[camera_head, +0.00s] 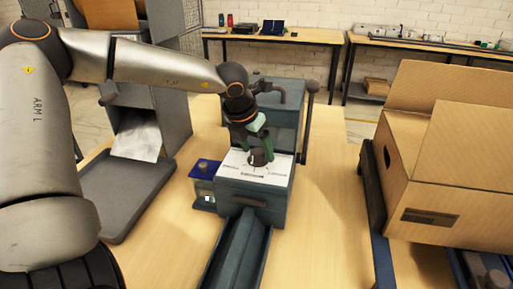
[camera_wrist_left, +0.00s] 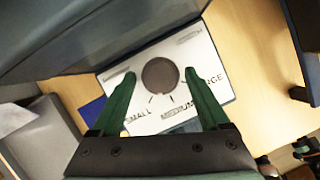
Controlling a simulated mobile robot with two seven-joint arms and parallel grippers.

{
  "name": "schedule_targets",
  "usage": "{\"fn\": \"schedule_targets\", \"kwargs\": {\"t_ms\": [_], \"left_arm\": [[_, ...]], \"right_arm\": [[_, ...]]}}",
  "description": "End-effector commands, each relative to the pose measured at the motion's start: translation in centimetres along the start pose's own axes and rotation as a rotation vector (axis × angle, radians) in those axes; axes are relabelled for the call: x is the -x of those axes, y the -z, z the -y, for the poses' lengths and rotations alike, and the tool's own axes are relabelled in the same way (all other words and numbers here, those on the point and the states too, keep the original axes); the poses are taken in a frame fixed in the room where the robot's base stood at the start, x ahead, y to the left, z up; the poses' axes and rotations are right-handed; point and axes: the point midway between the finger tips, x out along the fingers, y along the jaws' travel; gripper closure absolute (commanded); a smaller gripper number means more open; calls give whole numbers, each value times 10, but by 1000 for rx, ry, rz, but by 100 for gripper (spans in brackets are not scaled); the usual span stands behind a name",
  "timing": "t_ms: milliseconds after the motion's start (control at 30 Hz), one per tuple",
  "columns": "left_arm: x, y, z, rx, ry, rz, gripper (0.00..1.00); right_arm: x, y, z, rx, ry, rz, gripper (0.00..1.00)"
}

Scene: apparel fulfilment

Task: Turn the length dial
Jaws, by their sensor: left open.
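The length dial (camera_head: 260,157) is a dark round knob on a white label plate (camera_head: 278,168) on top of a blue-grey machine (camera_head: 232,189). In the left wrist view the dial (camera_wrist_left: 160,75) shows from above, with the words SMALL, MEDIUM and LARGE printed around its lower side. My left gripper (camera_head: 257,146) is over the plate at the dial. Its green fingers, also in the left wrist view (camera_wrist_left: 159,74), are open, one on each side of the dial, with a gap on both sides. Which word the dial points at is unclear. My right gripper is not in view.
A grey tray (camera_head: 107,217) lies on the table at left. A chute (camera_head: 238,253) runs towards me. A large cardboard box (camera_head: 440,200) stands at right.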

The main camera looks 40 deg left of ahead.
Motion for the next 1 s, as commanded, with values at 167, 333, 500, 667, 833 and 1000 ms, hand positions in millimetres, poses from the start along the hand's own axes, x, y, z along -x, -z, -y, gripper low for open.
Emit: {"fn": "schedule_targets", "kwargs": {"t_ms": [167,333,500,667,833,1000], "left_arm": [[0,0,0,0,0,1,21],[0,0,0,-1,0,1,35],[0,0,0,-1,0,0,54],[0,0,0,-1,0,0,72],[0,0,0,-1,0,0,91],[0,0,0,-1,0,0,100]], "right_arm": [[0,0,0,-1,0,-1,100],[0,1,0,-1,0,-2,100],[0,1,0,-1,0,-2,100],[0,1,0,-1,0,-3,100],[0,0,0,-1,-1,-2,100],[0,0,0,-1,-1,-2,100]]}}
